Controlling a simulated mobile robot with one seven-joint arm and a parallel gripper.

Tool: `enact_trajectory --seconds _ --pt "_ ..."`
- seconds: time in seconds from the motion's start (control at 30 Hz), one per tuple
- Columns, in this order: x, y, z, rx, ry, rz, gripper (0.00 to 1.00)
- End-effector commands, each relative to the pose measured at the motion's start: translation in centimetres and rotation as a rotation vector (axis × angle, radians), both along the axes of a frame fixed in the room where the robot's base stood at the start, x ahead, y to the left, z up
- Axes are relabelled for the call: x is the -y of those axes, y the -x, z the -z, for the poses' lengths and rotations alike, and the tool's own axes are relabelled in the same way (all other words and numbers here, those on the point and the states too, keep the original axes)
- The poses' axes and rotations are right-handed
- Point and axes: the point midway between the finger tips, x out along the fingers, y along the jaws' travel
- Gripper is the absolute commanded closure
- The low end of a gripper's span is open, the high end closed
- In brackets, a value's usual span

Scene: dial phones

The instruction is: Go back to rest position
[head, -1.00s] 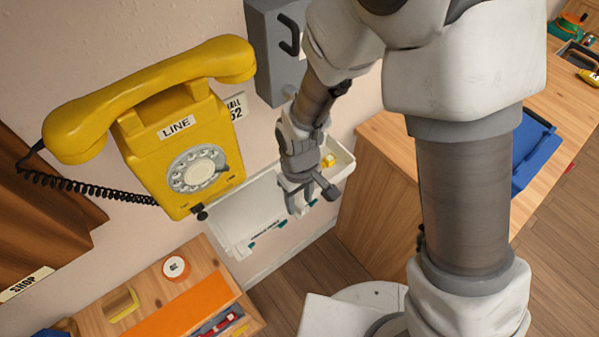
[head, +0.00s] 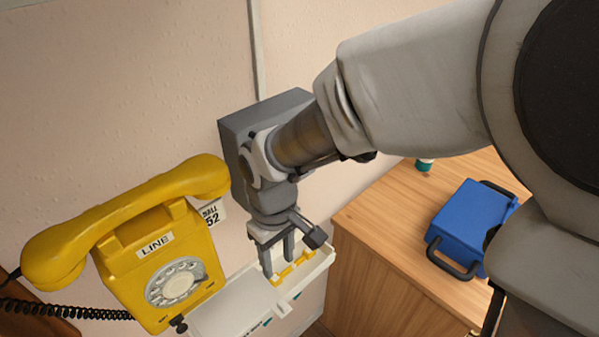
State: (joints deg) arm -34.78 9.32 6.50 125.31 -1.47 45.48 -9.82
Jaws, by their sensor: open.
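My gripper (head: 282,262) is open, with its fingers pointing down, just above the far right end of a white wall tray (head: 222,312). A yellow item (head: 297,270) lies in the tray beside the fingertips; I see nothing held between the fingers. The yellow dial phone (head: 150,262) is on the wall to the left of my gripper. Its handset (head: 120,215) rests on top of it. My arm reaches in from the right and hides part of a grey wall box.
The grey wall box (head: 240,125) stands out from the wall behind my wrist. A wooden cabinet (head: 375,235) is to the right, with a blue case (head: 470,225) on top. A black coiled cord (head: 60,310) hangs left of the phone.

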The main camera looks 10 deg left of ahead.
Motion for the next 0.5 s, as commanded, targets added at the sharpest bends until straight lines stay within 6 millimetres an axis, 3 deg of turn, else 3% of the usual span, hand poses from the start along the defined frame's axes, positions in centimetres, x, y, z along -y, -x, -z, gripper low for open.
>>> enact_trajectory --seconds 0.37,0.5 --pt "0.1 -0.1 -0.1 0.003 -0.003 0.005 0.53" --pt "1.7 -0.7 -1.6 0.031 -0.017 0.059 0.53"
